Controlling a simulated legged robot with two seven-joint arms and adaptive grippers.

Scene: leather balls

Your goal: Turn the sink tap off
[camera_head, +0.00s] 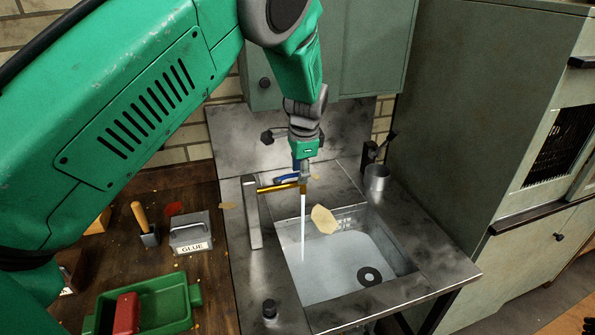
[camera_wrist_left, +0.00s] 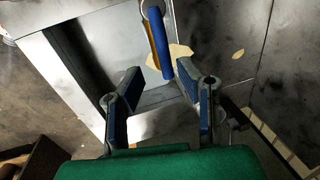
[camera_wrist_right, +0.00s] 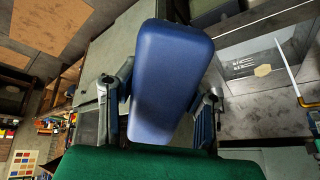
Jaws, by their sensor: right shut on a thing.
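The sink tap has a grey post (camera_head: 251,212), a gold spout (camera_head: 278,188) and a blue lever (camera_head: 287,179). A white stream of water (camera_head: 303,232) falls from the spout into the sink basin (camera_head: 405,262). My left gripper (camera_head: 303,172) points down at the tap's spout end. In the left wrist view it (camera_wrist_left: 158,72) is open, with the blue lever (camera_wrist_left: 158,42) showing between its fingertips; I cannot tell whether they touch. In the right wrist view my right gripper (camera_wrist_right: 160,88) is shut on a large blue rounded block (camera_wrist_right: 168,75). The head view does not show that gripper.
A tan flat piece (camera_head: 324,219) and a dark drain ring (camera_head: 370,276) show at the basin. A green tray (camera_head: 165,300) with a red block, a glue box (camera_head: 190,234) and a wooden-handled tool (camera_head: 144,222) are on the wooden bench left. A green cabinet (camera_head: 460,110) stands right.

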